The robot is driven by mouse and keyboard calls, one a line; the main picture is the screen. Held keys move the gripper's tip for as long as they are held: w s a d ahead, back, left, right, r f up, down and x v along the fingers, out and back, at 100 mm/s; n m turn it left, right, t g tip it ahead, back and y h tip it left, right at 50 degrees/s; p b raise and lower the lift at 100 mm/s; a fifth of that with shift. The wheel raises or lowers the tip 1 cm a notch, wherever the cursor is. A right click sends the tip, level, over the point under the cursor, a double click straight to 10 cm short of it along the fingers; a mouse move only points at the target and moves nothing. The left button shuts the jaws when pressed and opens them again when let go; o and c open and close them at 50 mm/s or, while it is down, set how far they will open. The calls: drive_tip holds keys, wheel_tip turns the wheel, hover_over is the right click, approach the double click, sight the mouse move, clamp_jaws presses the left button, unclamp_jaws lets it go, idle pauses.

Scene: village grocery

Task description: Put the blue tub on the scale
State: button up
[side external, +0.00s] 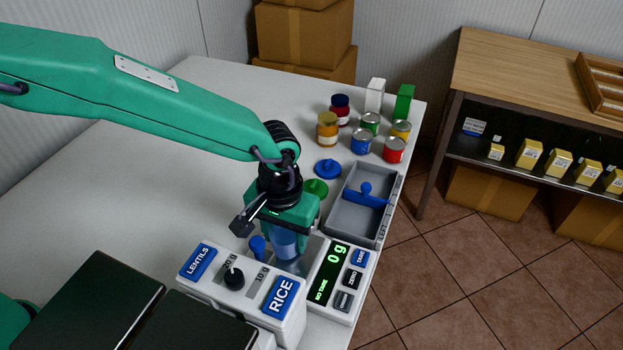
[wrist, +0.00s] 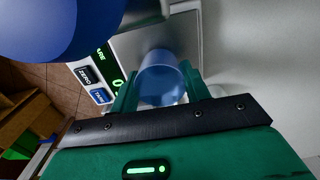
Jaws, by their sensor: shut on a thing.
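The blue tub (side external: 284,243) is translucent and sits between the fingers of my gripper (side external: 282,232), which is shut on it. In the wrist view the tub (wrist: 161,78) shows between the two green fingertips of my gripper (wrist: 158,90). The scale (side external: 338,278) has a green display reading "0 g" and "NO TARE", with buttons beside it. Its metal plate (wrist: 132,50) shows behind the tub in the wrist view. The tub is over or beside the plate; I cannot tell if its base touches. The dispenser partly hides the plate in the side view.
A white dispenser (side external: 240,293) labelled LENTILS and RICE stands close in front of the tub. A grey tray (side external: 352,217) with a blue-handled divider lies behind the scale. Blue (side external: 328,167) and green (side external: 316,188) lids, several cans and jars stand farther back.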

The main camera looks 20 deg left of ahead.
drive_tip(key=shift+f, duration=0.25)
drive_tip(key=o, duration=1.3)
drive_tip(key=shift+r, duration=0.1)
wheel_tip(320, 180, up, 8)
drive_tip(key=shift+f, duration=0.1)
idle(0.5)
drive_tip(key=shift+a, duration=0.1)
